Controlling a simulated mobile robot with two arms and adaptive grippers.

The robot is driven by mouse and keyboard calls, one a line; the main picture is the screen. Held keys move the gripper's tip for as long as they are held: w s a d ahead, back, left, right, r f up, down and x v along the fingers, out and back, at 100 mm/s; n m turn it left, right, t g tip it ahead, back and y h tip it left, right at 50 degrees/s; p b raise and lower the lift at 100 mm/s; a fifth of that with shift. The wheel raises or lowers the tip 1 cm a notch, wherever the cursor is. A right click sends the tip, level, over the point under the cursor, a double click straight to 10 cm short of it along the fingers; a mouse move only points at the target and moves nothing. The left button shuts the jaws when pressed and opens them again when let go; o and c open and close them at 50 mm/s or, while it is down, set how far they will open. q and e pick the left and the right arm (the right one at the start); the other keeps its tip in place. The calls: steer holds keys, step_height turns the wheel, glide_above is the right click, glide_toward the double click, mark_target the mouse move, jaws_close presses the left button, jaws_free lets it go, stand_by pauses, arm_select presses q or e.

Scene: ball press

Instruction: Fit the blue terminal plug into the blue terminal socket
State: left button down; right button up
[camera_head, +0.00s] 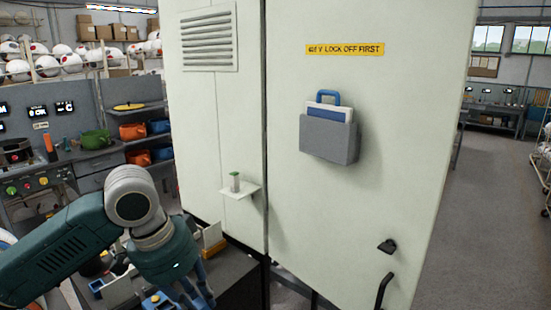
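My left arm comes in from the left, and its gripper (190,294) points down at the lower edge of the picture, in front of the workbench. Its fingers are partly cut off, so I cannot tell whether it is open or shut or holds anything. A small blue piece with a yellow top (156,301) shows just left of the fingers. I cannot tell whether it is the blue terminal plug or socket. No other part that I can clearly name as plug or socket is in view. My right gripper is not in view.
A tall pale cabinet (365,205) fills the middle, with a yellow label (345,49), a grey document pocket (329,139), a small shelf (240,191) and black handles (387,246). A cluttered bench (235,268) lies at lower left. Open floor (455,205) lies right.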

arm_select(q)
steer(key=s+a+f+n+y+b, duration=0.1)
steer(key=s+a+f+n+b, duration=0.1)
steer(key=s+n, duration=0.3)
steer(key=s+a+f+n+t+y+b, duration=0.1)
steer(key=s+a+f+n+b, duration=0.1)
steer(key=s+f+n, duration=0.2)
steer(key=shift+s+f+n+b, duration=0.35)
steer(key=shift+n+b, duration=0.05)
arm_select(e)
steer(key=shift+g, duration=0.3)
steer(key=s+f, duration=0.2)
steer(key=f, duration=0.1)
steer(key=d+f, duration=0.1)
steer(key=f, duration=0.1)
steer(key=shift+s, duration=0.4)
